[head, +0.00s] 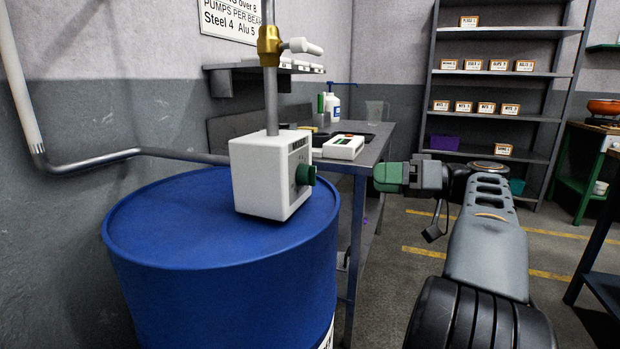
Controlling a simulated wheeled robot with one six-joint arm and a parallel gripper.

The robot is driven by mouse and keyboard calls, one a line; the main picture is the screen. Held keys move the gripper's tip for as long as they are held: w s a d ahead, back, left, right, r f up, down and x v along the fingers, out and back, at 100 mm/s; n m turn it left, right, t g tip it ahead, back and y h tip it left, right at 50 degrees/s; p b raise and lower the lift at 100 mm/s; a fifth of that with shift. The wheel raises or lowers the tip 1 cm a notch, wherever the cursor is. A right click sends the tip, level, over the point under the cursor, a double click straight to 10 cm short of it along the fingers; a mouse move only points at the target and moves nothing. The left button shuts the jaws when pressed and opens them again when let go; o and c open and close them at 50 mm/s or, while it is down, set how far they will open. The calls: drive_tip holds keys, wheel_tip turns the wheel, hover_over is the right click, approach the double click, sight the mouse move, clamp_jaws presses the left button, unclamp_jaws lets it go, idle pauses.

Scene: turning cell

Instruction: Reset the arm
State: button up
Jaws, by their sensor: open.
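My arm comes in from the lower right, and my gripper (386,177) is at its end, level with the white box on the drum. Its green tip points left towards the box's dark green knob (306,172), with a clear gap between them. No object shows in the gripper. The finger opening is seen side-on and is hard to make out. The white box (262,182) sits on the blue drum (215,285), with a metal pipe and a brass valve (269,46) rising above it.
A grey workbench (375,150) behind the drum holds a white device (343,147), a pump bottle (332,108) and a clear beaker (374,111). A shelf rack (495,75) with labelled boxes stands at the back. A wall pipe (95,160) runs behind the drum. Floor with yellow lines (440,255) shows between.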

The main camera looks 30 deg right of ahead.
drive_tip(key=w+a+r+m+g+h+p, duration=0.1)
drive_tip(key=a+r+m+g+h+p, duration=0.15)
drive_tip(key=a+p, duration=0.55)
drive_tip(key=w+a+r+m+g+h+p, duration=0.1)
drive_tip(key=a+m+g+h+p, duration=0.15)
drive_tip(key=a+p, duration=0.6)
drive_tip(key=s+a+r+n+g+h+p, duration=0.1)
drive_tip(key=s+a+r+g+h+p, duration=0.2)
drive_tip(key=s+h+p, duration=0.5)
drive_tip(key=shift+s+a+r+n+p, duration=0.4)
drive_tip(key=shift+s+a+r+p, duration=0.2)
drive_tip(key=shift+p, duration=6.3)
